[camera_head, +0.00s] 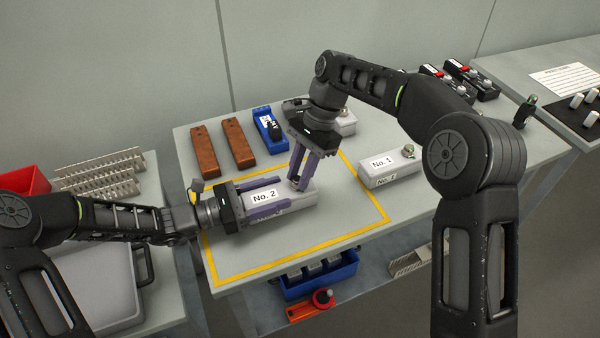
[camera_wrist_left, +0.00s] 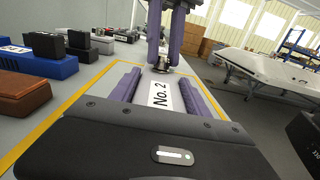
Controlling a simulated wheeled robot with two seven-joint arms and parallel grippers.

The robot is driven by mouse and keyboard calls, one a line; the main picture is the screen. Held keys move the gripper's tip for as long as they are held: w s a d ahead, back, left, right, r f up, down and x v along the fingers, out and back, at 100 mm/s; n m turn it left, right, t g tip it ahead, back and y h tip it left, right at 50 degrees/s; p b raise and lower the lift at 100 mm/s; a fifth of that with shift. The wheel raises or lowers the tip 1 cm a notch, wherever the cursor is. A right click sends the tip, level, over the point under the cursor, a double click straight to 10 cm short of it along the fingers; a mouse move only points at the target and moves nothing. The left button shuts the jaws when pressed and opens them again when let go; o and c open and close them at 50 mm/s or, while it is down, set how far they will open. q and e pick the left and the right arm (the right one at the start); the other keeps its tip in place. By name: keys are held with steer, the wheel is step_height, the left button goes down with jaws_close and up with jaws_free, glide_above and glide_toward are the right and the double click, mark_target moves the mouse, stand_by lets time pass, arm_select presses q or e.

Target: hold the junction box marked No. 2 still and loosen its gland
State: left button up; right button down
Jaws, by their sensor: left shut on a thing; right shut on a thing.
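The grey junction box marked No. 2 (camera_head: 265,196) lies inside the yellow outline on the table, its label facing up. My left gripper (camera_head: 282,192) is shut on it from the left, one finger along each long side. In the left wrist view the box (camera_wrist_left: 161,94) shows between the purple fingers. My right gripper (camera_head: 298,184) points down at the box's far right end and is shut on the gland (camera_wrist_left: 162,69), which is mostly hidden by the fingers. The fingers of the right gripper also show in the left wrist view (camera_wrist_left: 168,42).
A second box, No. 1 (camera_head: 390,167), with a gland on top lies right of the outline. Two brown blocks (camera_head: 238,142), a blue box (camera_head: 268,130) and another grey box (camera_head: 343,122) stand at the back. A blue bin (camera_head: 318,277) is below the front edge.

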steer(key=c, duration=1.3)
jaws_free()
steer(key=shift+f, duration=0.15)
steer(key=m+t, duration=0.1)
steer(key=m, duration=0.1)
steer(key=shift+s+m, duration=0.15)
steer(key=shift+m, duration=0.25)
steer(key=m, duration=0.2)
steer(key=m+t, duration=0.1)
steer(key=m, duration=0.1)
steer(key=shift+s+t+y, duration=0.2)
steer(key=shift+t+y, duration=0.1)
steer(key=shift+y, duration=0.1)
steer(key=m+t, duration=0.1)
steer(key=m, duration=0.3)
steer(key=shift+t, duration=0.3)
steer(key=shift+d, duration=0.1)
jaws_close()
